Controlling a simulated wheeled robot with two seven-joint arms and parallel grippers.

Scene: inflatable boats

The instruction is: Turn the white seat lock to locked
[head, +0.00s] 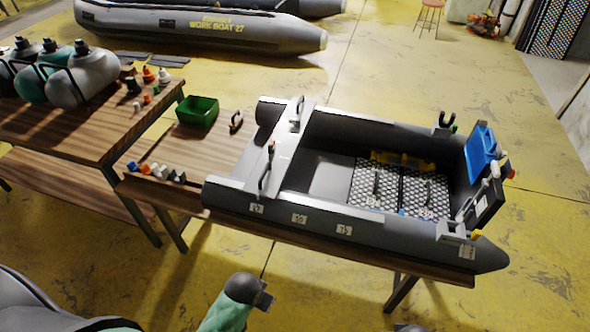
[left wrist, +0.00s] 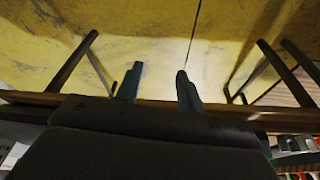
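The pale seat board (head: 284,152) lies across the grey inflatable boat (head: 385,226) on the bench. In the head view only part of my arm shows low down, apart from the boat. My right gripper is not clearly visible.
A green bin (head: 197,111) and several small caps (head: 157,171) lie on the bench left of the boat. A side table (head: 60,133) holds grey and teal tanks (head: 82,78). Yellow floor in front is clear.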

